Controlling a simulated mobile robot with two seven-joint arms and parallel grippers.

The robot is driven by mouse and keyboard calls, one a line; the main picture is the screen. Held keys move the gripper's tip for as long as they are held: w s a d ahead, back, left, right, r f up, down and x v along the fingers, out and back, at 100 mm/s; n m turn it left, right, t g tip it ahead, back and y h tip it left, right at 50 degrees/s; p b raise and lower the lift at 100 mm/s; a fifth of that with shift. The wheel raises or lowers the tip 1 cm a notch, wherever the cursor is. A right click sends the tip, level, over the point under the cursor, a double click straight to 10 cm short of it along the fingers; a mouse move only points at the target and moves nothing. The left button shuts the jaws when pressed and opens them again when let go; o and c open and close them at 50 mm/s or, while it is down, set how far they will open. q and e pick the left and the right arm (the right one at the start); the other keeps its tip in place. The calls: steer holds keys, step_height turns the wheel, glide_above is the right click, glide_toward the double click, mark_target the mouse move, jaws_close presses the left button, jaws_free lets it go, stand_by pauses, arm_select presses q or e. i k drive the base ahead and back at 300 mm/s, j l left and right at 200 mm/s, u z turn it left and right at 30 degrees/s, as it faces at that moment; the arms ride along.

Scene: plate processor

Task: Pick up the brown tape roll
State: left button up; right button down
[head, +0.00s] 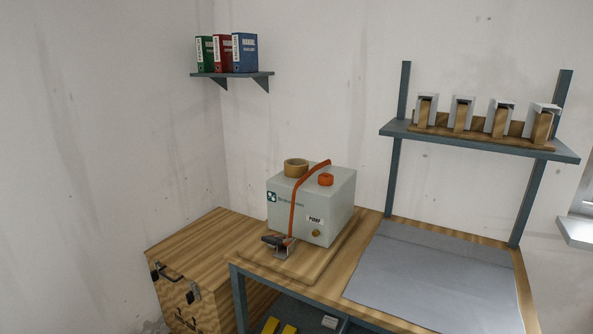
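The brown tape roll (296,168) lies flat on top of a pale grey box-shaped machine (338,204), near its back left edge. Its round opening faces up. An orange cap (325,180) sits to its right on the same top. An orange hose (296,205) arches over the top close to the roll and runs down the machine's front. Neither of my grippers shows in the head view.
The machine stands on a wooden workbench (365,228) with a grey mat (430,275) to the right. A wooden chest (205,240) stands left. A tool in a holder (280,243) sits before the machine. A shelf (480,142) with several holders hangs above; a binder shelf (232,75) hangs left.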

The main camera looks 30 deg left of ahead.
mark_target(295, 168)
steer(key=j+z, duration=0.2)
steer(key=z, duration=0.2)
steer(key=i+j+z, duration=0.1)
steer(key=j+z, duration=0.7)
steer(key=j, duration=0.85)
steer(key=k+j, duration=0.15)
steer(key=j, duration=0.3)
steer(key=j+z, duration=0.1)
steer(key=j, duration=0.4)
steer(key=k+j, duration=0.15)
steer(key=j, duration=0.3)
